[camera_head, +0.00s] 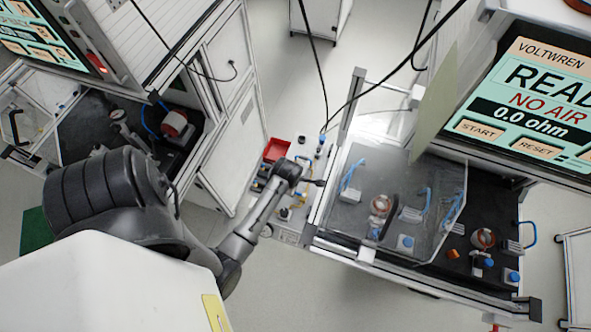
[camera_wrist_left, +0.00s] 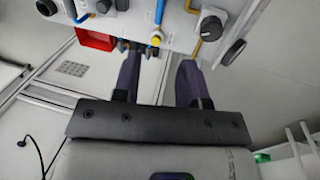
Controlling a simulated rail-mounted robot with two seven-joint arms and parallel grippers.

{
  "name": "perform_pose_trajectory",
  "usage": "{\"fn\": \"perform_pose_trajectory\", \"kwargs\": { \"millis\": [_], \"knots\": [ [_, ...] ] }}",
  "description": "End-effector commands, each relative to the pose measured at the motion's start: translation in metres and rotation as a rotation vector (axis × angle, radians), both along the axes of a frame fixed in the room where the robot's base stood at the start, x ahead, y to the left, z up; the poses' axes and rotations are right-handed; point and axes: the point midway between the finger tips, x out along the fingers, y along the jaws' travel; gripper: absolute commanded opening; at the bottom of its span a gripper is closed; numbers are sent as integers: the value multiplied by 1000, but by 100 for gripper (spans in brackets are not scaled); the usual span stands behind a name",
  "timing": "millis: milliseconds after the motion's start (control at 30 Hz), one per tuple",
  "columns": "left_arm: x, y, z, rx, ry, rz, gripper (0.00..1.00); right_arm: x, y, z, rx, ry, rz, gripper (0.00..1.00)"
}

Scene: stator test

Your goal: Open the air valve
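A small service panel (camera_head: 292,236) with fittings and pipes stands between the two test stations. In the left wrist view the panel shows a blue-and-yellow fitting (camera_wrist_left: 155,41), a likely air valve, and a black round knob (camera_wrist_left: 211,24) to its right. My left gripper (camera_wrist_left: 158,65) is open, with its two dark fingers apart and pointing at the panel. The blue-and-yellow fitting appears beyond the gap between the fingertips; I cannot tell the distance. In the head view my left arm reaches over the panel and covers part of it. My right gripper is not in view.
A red bin (camera_head: 276,150) sits beside the panel and also shows in the left wrist view (camera_wrist_left: 95,39). The right station has a clear guard (camera_head: 345,215) and a screen (camera_head: 535,95) reading "NO AIR". Black cables hang above the panel.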

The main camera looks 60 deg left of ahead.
Motion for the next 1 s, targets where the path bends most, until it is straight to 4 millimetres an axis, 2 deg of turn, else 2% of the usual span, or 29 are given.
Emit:
{"fn": "perform_pose_trajectory", "kwargs": {
  "millis": [167,500,700,1000],
  "knots": [
    [2,3,-17,-3,0,17,39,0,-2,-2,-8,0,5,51],
    [11,11,-79,-3,0,14,39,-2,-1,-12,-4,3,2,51],
    [15,15,-109,-3,-1,15,39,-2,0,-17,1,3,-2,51],
    [19,18,-131,-2,-2,15,39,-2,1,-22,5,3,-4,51]
  ]
}}
